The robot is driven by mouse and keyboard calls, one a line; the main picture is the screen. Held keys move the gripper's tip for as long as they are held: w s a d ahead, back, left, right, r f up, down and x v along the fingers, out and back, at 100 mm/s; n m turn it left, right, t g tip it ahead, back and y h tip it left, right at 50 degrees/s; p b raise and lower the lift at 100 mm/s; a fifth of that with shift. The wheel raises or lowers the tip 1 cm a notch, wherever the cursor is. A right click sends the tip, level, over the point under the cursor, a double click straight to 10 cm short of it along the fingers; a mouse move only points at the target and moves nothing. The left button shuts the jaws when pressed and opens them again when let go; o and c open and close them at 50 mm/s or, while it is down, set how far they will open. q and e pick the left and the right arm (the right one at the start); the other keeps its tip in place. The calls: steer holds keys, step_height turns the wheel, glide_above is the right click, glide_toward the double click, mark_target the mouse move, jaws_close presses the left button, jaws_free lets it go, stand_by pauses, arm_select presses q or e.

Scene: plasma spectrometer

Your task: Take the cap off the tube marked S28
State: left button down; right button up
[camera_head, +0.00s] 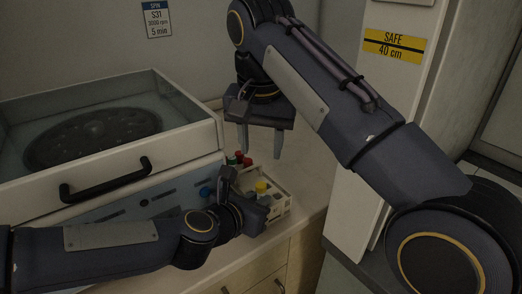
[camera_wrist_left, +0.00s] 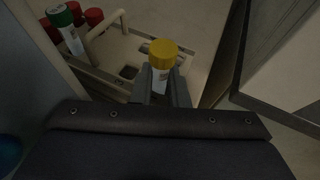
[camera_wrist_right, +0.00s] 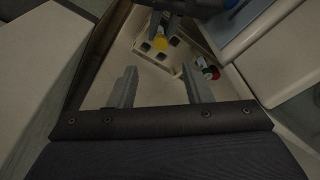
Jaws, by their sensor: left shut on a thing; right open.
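A tube with a yellow cap (camera_head: 261,187) is at the white rack (camera_head: 283,208); the cap also shows in the left wrist view (camera_wrist_left: 162,52) and the right wrist view (camera_wrist_right: 160,42). My left gripper (camera_wrist_left: 160,88) is shut on this tube's body below the cap, and the tube looks roughly upright. Its label is too small to read, and I cannot tell whether its bottom is inside a rack hole. My right gripper (camera_head: 261,146) is open and empty, pointing down above and behind the rack.
Tubes with red caps (camera_wrist_left: 93,16) and a green cap (camera_wrist_left: 60,14) stand at the rack's far side. A blue round thing (camera_head: 204,191) is left of my left gripper. A centrifuge (camera_head: 150,165) with a black handle fills the left. Bare counter (camera_head: 310,170) lies right of the rack.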

mark_target(260, 184)
steer(key=f+m, duration=0.1)
steer(key=f, duration=0.2)
steer(key=w+f+m, duration=0.1)
steer(key=f, duration=0.3)
steer(key=f+m+t, duration=0.1)
steer(key=f, duration=0.2)
steer(key=shift+w+f, duration=0.15)
steer(key=shift+w, duration=0.2)
jaws_close()
steer(key=shift+a+r, duration=0.1)
steer(key=shift+r, duration=0.1)
stand_by(0.6)
steer(key=shift+r, duration=0.95)
